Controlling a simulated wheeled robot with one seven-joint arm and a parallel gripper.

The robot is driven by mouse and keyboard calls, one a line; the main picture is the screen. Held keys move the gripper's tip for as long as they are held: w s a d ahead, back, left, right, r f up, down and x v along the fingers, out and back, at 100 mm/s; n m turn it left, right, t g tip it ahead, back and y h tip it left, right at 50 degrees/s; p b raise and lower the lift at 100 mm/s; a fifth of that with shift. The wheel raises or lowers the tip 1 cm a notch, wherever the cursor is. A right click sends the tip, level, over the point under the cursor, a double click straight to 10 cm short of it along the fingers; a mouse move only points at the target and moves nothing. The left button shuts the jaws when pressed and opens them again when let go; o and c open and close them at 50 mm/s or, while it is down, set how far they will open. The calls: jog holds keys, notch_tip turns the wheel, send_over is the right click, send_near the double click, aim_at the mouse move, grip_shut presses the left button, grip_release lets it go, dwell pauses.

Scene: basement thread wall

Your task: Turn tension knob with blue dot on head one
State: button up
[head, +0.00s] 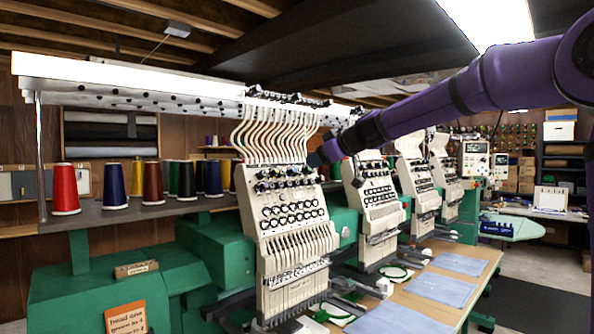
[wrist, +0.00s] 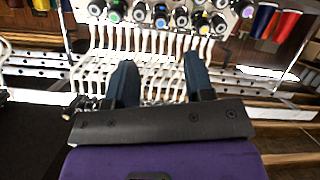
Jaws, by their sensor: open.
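Head one (head: 290,225) is the nearest white embroidery head, with rows of dark round tension knobs (head: 292,213) on its face. My gripper (head: 318,158) is at the upper right edge of this head in the head view. In the wrist view my gripper (wrist: 160,58) shows two blue fingers spread apart with nothing between them. Beyond the fingertips is a row of knobs with coloured centres.
More embroidery heads (head: 378,205) stand behind to the right. White thread tubes (head: 268,135) rise above head one. Thread cones (head: 66,190) stand on the left shelf. An orange sign (head: 125,318) is on the green machine body (head: 100,290). A wooden table (head: 465,262) holds blue cloth.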

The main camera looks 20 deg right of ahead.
aim_at(294, 170)
jog(key=shift+x, duration=4.85)
grip_shut()
